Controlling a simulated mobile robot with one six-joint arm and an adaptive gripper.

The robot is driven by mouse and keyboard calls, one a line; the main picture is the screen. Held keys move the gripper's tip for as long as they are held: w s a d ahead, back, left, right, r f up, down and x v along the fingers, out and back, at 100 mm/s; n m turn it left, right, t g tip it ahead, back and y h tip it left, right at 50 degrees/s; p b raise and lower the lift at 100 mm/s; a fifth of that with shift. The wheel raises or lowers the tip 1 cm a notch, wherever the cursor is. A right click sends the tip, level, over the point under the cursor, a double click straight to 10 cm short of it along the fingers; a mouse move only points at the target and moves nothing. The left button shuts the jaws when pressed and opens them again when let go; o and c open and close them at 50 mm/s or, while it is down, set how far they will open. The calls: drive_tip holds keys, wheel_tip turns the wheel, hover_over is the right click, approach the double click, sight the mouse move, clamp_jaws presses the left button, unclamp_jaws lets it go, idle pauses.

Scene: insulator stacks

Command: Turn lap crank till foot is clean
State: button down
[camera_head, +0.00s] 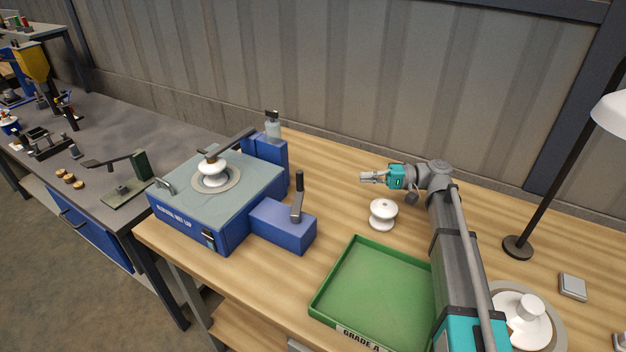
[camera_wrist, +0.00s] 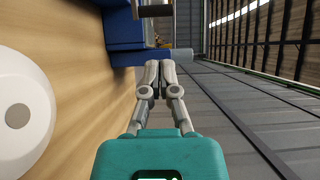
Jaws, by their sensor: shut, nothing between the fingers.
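The blue lap machine (camera_head: 205,213) stands on the left part of the wooden bench. A white insulator (camera_head: 211,172) sits upright on the round plate on its top, under a small arm; its foot is hidden. The lap crank (camera_head: 298,199), a grey lever with an upright black handle, is on the blue box at the machine's right side. My gripper (camera_head: 364,176) is shut and empty, well to the right of the crank and above the bench. Its closed fingers (camera_wrist: 160,75) point towards blue parts of the machine (camera_wrist: 132,28) in the wrist view.
A loose white insulator (camera_head: 383,213) stands below my gripper; it shows large at left in the wrist view (camera_wrist: 20,112). A green tray (camera_head: 372,290) marked GRADE A is in front. A lamp (camera_head: 518,247) and a white disc-shaped piece (camera_head: 522,318) are at right. Bare wood lies between crank and gripper.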

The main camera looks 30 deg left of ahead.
drive_tip(key=shift+s+a, duration=0.1)
drive_tip(key=shift+a, duration=0.05)
drive_tip(key=x, duration=1.3)
drive_tip(key=shift+s+a, duration=0.2)
drive_tip(key=shift+a, duration=0.1)
drive_tip(key=shift+a, duration=0.35)
drive_tip(key=shift+s+a, duration=0.25)
drive_tip(key=shift+a, duration=0.6)
drive_tip(key=shift+x, duration=1.5)
drive_tip(key=shift+a, duration=0.15)
drive_tip(key=shift+w, duration=0.15)
drive_tip(key=v, duration=1.2)
